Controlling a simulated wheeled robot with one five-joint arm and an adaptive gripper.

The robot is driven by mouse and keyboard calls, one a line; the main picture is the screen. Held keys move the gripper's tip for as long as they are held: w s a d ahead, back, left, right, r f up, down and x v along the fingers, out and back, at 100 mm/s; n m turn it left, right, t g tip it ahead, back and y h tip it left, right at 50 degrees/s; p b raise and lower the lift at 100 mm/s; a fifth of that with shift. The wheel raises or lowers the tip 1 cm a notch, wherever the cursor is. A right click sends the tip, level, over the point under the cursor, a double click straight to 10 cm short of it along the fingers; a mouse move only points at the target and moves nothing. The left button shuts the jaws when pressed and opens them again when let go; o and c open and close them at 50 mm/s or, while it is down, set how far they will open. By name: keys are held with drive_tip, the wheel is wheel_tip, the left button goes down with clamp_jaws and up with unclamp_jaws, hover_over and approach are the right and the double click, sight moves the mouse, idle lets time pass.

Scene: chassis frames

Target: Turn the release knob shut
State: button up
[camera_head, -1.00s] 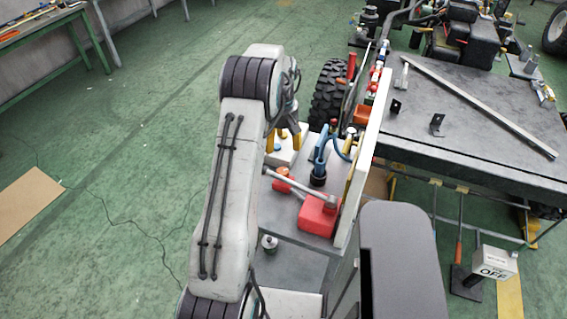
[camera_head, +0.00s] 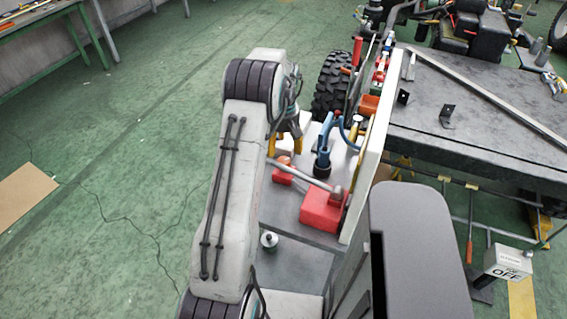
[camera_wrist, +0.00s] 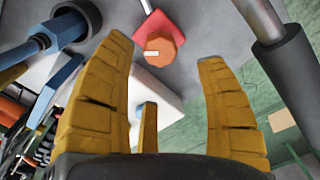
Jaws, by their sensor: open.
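An orange eight-sided knob (camera_wrist: 160,48) with a small pale label sits on a red piece (camera_wrist: 150,24) in the wrist view; I take it for the release knob. In the head view the orange knob (camera_head: 283,162) shows left of a grey lever, close to my arm. My gripper (camera_wrist: 167,52) has yellow fingers spread apart, with the knob in the gap between their tips as seen from the wrist. I see no contact, and the distance is hard to judge. In the head view my gripper (camera_head: 284,141) is partly hidden behind my arm, just beyond the knob.
A grey lever (camera_head: 308,179) runs to a red block (camera_head: 322,210). A blue upright tool (camera_head: 323,150) stands close by on the right. A pale panel (camera_head: 368,160) separates this from a dark worktable (camera_head: 470,130). Green floor on the left is open.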

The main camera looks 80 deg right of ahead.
sight(283, 160)
drive_tip(key=shift+f+p, duration=0.6)
drive_tip(key=shift+f, duration=2.65)
drive_tip(key=c, duration=1.2)
